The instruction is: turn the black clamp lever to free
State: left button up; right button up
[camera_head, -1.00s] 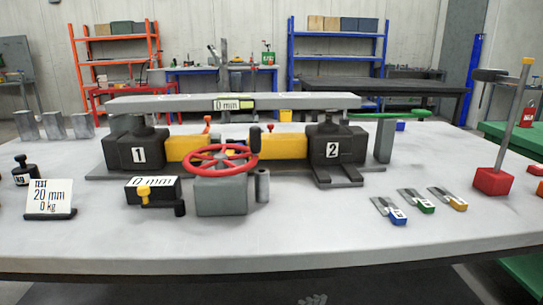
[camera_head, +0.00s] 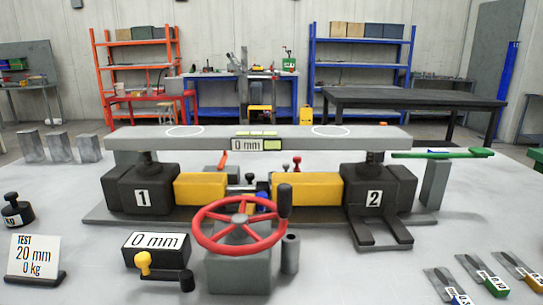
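The screw jack rig stands on the grey table, with black jack 1 (camera_head: 141,190) at left and black jack 2 (camera_head: 381,192) at right. A small black-knobbed part (camera_head: 249,179) shows between the two yellow blocks, partly hidden behind the red handwheel (camera_head: 203,233). A black upright handle (camera_head: 285,200) stands at the wheel's right rim. A black arm (camera_head: 186,281) with a yellow knob (camera_head: 143,261) sits at the front of the "0 mm" box (camera_head: 157,241). I cannot tell for sure which black part is the clamp lever. Neither gripper is in view.
A grey beam (camera_head: 300,138) marked "0 mm" spans both jacks. An orange lever (camera_head: 223,160) and red knob (camera_head: 297,163) stand behind. A green bar (camera_head: 440,153) lies at right. A sign (camera_head: 35,258) reads "20 mm 0 kg". Coloured gauges (camera_head: 488,282) lie front right.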

aim_at(186, 277)
jog(key=k+l, duration=0.15)
jog(key=k, duration=0.4)
jog(key=k+l, duration=0.15)
jog(key=k, duration=0.4)
jog(key=i+j, duration=0.2)
jog(key=i, duration=0.2)
jog(key=u, duration=0.05)
